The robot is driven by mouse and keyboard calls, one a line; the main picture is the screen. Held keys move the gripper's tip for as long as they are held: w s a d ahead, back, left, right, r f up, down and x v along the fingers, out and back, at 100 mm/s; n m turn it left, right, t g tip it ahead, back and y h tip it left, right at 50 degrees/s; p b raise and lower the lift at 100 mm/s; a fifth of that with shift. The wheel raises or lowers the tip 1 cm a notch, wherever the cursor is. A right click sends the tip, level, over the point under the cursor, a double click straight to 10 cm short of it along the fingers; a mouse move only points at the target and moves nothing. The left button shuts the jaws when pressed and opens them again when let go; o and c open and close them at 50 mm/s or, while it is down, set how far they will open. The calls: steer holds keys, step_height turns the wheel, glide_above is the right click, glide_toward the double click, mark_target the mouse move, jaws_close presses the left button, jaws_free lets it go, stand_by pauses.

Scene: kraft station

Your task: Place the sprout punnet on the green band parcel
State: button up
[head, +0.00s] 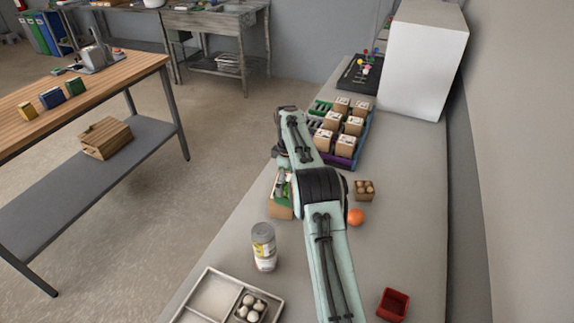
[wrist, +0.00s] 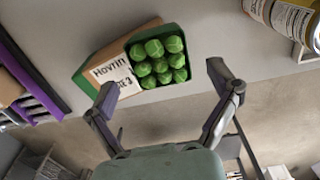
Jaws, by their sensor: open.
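The sprout punnet (wrist: 158,60), a green tray of round green sprouts, shows in the wrist view. It overlaps the right part of a brown parcel with a white "Hovrin" label (wrist: 113,75) and green edging, the green band parcel. It looks set on or against that parcel; contact is unclear. In the head view the parcel (head: 281,211) stands near the counter's left edge, partly hidden by my arm; the punnet is not clearly seen there. My gripper (wrist: 163,84) is open, its fingers apart on the near side of the punnet, with nothing visibly between them.
A purple-and-green crate of small cartons (head: 343,158) stands beyond my arm. An egg carton (head: 365,189) and an orange (head: 356,217) lie to its right. A jar (head: 263,247), a divided tray (head: 209,297) and a red bin (head: 393,304) are nearer. The right counter is mostly clear.

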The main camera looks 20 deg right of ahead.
mark_target(287, 189)
step_height(287, 189, up, 9)
steer(key=s+a+r+m, duration=0.2)
steer(key=s+a+r, duration=0.4)
steer(key=s+r, duration=0.3)
steer(key=s+a+f+m, duration=0.2)
steer(key=s, duration=0.8)
steer(key=s+a+f+m, duration=0.2)
steer(key=s+a, duration=0.1)
steer(key=s, duration=0.7)
steer(key=s+a+f+m, duration=0.1)
steer(key=s+a+f, duration=0.1)
steer(key=s, duration=0.8)
steer(key=shift+s+a+m+y, duration=0.35)
steer(key=shift+a+m+y, duration=0.05)
steer(key=shift+a, duration=0.25)
